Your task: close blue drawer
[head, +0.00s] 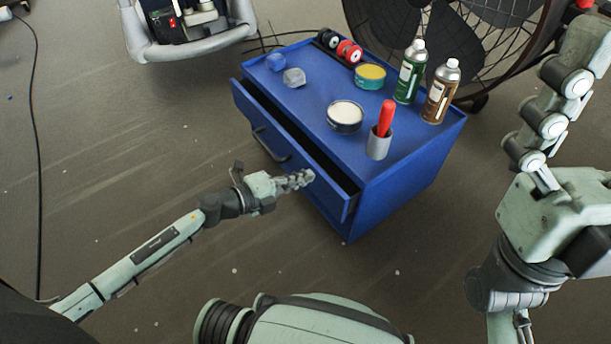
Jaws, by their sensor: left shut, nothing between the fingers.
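The blue drawer (262,114) sits in the front of a blue cabinet (405,185). It is pulled partly out, with a dark gap behind its front panel. A dark handle (270,147) shows on the front side. My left gripper (304,178) is shut and empty, with its fingertips overlapping the right half of the drawer front; I cannot tell whether they touch it. My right gripper (585,60) is raised at the right edge, close to the camera and away from the drawer. It is partly cut off, so its opening cannot be judged.
On the cabinet top stand a green spray can (410,72), a brown spray can (441,92), a grey cup (378,147) with a red-handled tool, a round tin (345,118) and other small items. A large fan (470,40) is behind.

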